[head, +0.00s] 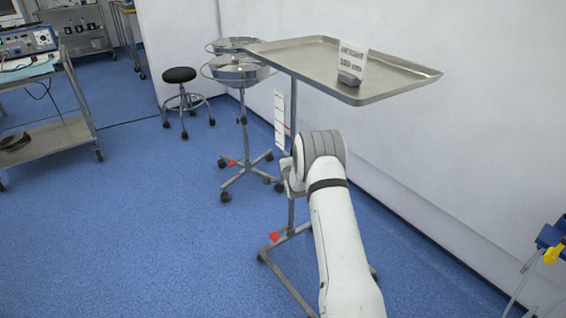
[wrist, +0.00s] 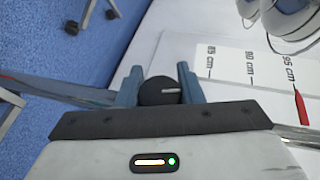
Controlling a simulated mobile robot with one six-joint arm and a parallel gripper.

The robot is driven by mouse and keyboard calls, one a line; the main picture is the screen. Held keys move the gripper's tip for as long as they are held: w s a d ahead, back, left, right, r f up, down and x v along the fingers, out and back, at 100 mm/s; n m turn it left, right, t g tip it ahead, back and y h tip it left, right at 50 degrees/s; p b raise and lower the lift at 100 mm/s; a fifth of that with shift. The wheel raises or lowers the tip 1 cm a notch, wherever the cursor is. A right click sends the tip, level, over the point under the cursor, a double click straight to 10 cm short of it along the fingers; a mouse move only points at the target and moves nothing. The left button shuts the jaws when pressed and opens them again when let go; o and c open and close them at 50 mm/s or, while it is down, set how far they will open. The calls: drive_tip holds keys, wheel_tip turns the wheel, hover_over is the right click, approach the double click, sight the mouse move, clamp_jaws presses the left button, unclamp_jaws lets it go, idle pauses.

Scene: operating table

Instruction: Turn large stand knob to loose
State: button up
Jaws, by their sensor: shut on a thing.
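The large stand carries a flat metal tray (head: 330,62) on a thin pole (head: 292,108) in the head view. Its black round knob (wrist: 157,92) shows in the wrist view, with a pale line pointing right. My gripper (wrist: 158,78) has its two blue-grey fingers on either side of the knob, shut on it. In the head view my arm hides the knob and my fingers. A white height scale (wrist: 245,66) with 85, 90 and 95 cm marks lies right of the knob, and a red pointer (wrist: 301,107) sits near 95.
A second stand with round basins (head: 236,68) is just behind on the left. A black stool (head: 180,76) and a cart (head: 45,130) stand farther left. A white wall is close on the right. A small labelled card (head: 351,62) is on the tray. Blue floor is open at left.

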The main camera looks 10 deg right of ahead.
drive_tip(key=o, duration=1)
drive_tip(key=shift+c, duration=0.2)
drive_tip(key=shift+s+r, duration=0.25)
drive_tip(key=shift+s, duration=0.3)
drive_tip(key=p+v, duration=0.2)
drive_tip(key=v, duration=0.4)
drive_tip(key=shift+s, duration=0.35)
drive_tip(key=shift+f, duration=0.1)
